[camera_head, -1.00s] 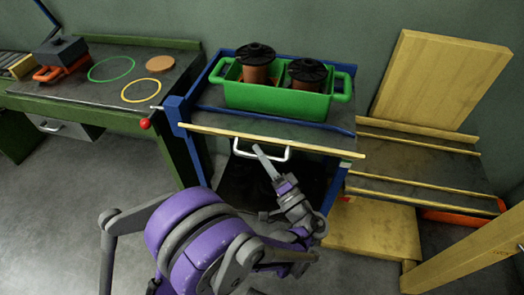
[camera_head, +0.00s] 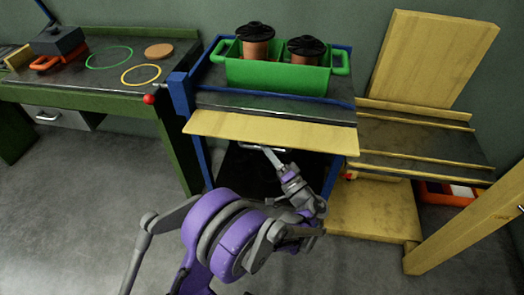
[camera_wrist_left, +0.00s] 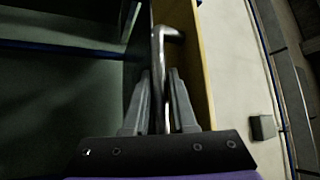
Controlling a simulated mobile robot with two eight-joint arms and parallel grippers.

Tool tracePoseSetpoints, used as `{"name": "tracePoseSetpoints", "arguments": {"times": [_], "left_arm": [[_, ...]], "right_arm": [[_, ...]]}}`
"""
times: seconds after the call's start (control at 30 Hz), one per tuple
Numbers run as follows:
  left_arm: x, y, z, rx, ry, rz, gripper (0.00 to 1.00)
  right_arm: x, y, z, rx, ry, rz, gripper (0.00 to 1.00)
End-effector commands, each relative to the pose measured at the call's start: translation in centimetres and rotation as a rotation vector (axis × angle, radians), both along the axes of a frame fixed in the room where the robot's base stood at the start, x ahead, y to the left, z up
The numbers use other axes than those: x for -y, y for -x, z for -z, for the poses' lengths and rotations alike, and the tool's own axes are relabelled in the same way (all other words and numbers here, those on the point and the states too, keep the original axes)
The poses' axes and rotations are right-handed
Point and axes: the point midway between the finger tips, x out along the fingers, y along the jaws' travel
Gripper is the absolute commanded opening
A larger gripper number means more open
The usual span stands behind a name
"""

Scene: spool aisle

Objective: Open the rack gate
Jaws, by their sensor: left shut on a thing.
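The rack gate (camera_head: 275,130) is a pale yellow panel across the front of the blue-framed rack (camera_head: 178,125). It is tilted outward, and its broad upper face shows. Its metal handle (camera_wrist_left: 157,60) sits on the underside and is mostly hidden by the panel in the head view. My left gripper (camera_head: 270,152) is below the gate's front edge. In the left wrist view my gripper (camera_wrist_left: 160,88) has its two fingers closed around the handle bar, beside the yellow panel. My right gripper is not in view.
A green bin (camera_head: 278,78) with two dark-topped copper spools (camera_head: 257,42) stands on the rack. A red knob (camera_head: 149,99) sticks out at the rack's left. A green-framed workbench (camera_head: 120,95) is left; yellow wooden shelving (camera_head: 415,140) is right. Floor in front is clear.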

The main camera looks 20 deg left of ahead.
Motion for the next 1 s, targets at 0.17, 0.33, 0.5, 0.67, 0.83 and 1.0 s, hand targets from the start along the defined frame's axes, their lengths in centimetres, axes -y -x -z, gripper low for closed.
{"name": "tracePoseSetpoints", "arguments": {"times": [0.17,0.33,0.5,0.67,0.83,1.0], "left_arm": [[-0.18,-0.61,0.93,0.064,-0.016,-0.002,0.00],[-0.19,-0.89,1.19,0.111,-0.029,0.001,0.00],[-0.21,-1.01,1.26,0.131,-0.033,0.002,0.00],[-0.20,-1.04,1.22,0.134,-0.036,0.003,0.00],[-0.20,-1.07,1.20,0.133,-0.036,0.003,0.00],[-0.20,-1.02,1.21,0.134,-0.036,0.003,0.48]], "right_arm": [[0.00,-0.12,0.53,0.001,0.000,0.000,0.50],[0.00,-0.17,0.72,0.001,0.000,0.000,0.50],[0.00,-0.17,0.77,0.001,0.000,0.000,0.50],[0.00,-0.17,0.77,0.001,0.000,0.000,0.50],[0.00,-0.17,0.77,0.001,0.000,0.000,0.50],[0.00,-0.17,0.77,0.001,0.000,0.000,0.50]]}}
